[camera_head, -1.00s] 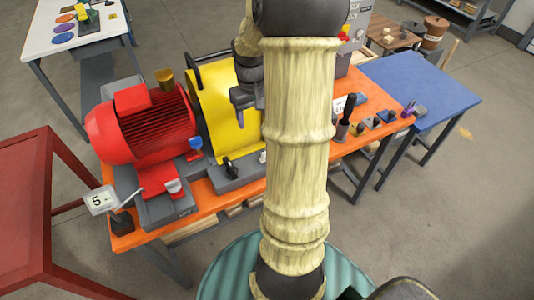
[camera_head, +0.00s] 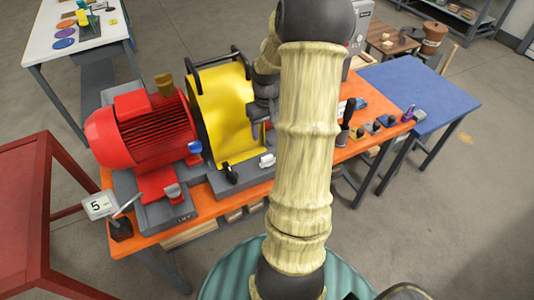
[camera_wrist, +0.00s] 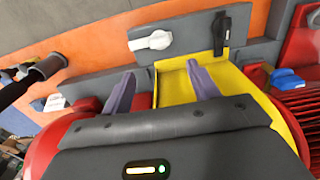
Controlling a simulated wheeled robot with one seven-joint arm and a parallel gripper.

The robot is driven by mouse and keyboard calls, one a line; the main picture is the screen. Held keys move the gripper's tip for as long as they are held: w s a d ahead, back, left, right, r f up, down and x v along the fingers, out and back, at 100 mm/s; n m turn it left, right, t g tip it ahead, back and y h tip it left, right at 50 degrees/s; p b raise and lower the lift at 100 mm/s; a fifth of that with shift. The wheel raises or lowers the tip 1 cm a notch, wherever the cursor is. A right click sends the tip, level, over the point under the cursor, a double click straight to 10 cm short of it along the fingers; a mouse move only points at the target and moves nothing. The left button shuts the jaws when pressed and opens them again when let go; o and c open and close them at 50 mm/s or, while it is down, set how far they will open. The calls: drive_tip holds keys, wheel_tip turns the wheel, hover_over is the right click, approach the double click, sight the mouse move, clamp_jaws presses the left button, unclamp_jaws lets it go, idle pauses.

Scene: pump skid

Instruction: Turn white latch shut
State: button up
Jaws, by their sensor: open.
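The white latch (camera_head: 267,160) sits on the grey base at the foot of the yellow guard (camera_head: 226,115). In the wrist view the white latch (camera_wrist: 151,40) lies roughly crosswise on the grey strip, just beyond the gap between my fingertips. My gripper (camera_head: 260,132) hangs in front of the yellow guard, above the latch and apart from it. In the wrist view my gripper (camera_wrist: 160,74) is open, with two purple-grey fingers and nothing between them. My arm hides what lies just right of the latch in the head view.
A black latch (camera_head: 230,173) stands left of the white one; in the wrist view the black latch (camera_wrist: 221,33) points lengthwise. A red motor (camera_head: 143,130) with a blue knob (camera_head: 194,148) is to the left. Several small items lie on the orange bench (camera_head: 190,212) at right.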

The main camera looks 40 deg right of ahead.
sight(267, 157)
wheel_tip(267, 157, down, 12)
drive_tip(key=shift+f+p, duration=0.2)
drive_tip(key=shift+p, duration=0.35)
drive_tip(key=shift+c, duration=0.2)
clamp_jaws()
